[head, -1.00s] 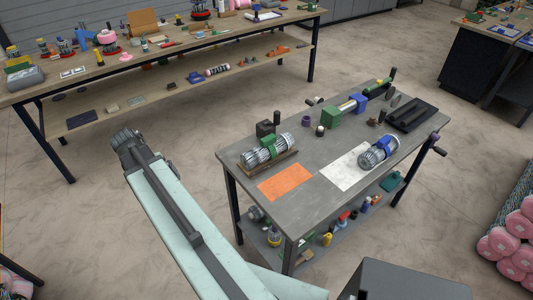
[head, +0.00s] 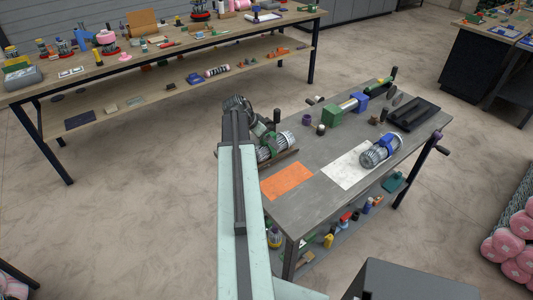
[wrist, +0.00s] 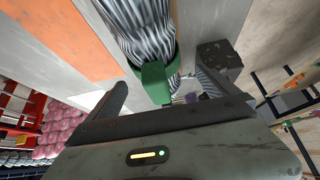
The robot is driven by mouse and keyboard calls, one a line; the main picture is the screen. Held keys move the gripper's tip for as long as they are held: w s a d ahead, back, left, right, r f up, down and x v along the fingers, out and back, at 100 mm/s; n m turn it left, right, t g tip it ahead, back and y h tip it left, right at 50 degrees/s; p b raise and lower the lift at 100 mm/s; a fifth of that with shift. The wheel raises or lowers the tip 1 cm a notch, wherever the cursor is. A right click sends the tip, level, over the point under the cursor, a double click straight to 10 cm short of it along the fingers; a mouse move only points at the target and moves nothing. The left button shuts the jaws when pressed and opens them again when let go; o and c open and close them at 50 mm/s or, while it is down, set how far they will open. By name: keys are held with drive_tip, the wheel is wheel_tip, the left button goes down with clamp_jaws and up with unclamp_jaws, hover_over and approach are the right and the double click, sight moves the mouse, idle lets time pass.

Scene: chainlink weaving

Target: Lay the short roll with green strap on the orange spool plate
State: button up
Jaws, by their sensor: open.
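The short roll with green strap (head: 286,141) is a bundle of grey wire lying on a wooden cradle (head: 284,158) at the table's left end. My arm hides its left part in the head view. The orange spool plate (head: 288,181) lies flat and bare just in front of it. In the wrist view the roll (wrist: 143,25) shows with its green strap (wrist: 156,80), and the orange plate (wrist: 60,38) is at the upper left. My gripper (wrist: 158,95) is open, its fingers on either side of the strap in the picture. Whether it touches the roll I cannot tell.
A white plate (head: 347,168) lies right of the orange one. A roll with blue strap (head: 380,151) is at its right edge. A dark block (wrist: 219,58) stands close to my gripper. A green and blue winder (head: 350,107) and a black tray (head: 411,113) are farther back.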

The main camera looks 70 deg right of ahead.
drive_tip(key=b+x, duration=0.4)
drive_tip(key=x, duration=0.1)
drive_tip(key=shift+a+f+b, duration=0.2)
drive_tip(key=shift+f+b, duration=0.05)
drive_tip(key=shift+b, duration=0.05)
drive_tip(key=shift+r, duration=0.2)
drive_tip(key=shift+c, duration=0.6)
clamp_jaws()
